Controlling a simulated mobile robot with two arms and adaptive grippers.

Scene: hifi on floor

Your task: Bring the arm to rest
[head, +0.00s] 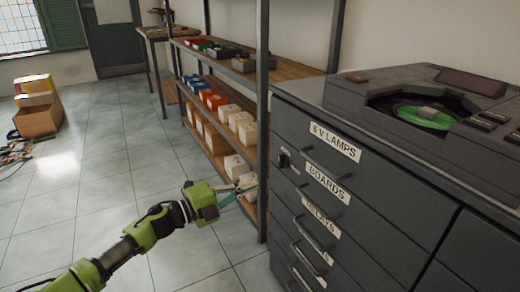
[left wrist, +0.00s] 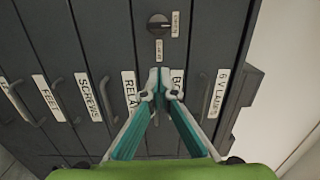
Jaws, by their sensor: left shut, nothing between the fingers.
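My left arm (head: 130,243) reaches in from the lower left of the head view, stretched out over the tiled floor. My left gripper (head: 244,187) is shut and empty, in front of the shelf and left of the dark drawer cabinet (head: 385,185). In the left wrist view the fingertips (left wrist: 161,87) meet, with the cabinet's labelled drawer fronts behind them. I cannot tell the exact gap to the cabinet. My right gripper is not in view.
The cabinet has protruding handles (head: 310,234) and a dark knob (left wrist: 158,24). A green disc (head: 424,117) lies in the recess on its top. A metal-framed shelf (head: 262,115) holds several small boxes. A cardboard box (head: 38,120) stands at far left. Floor between is clear.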

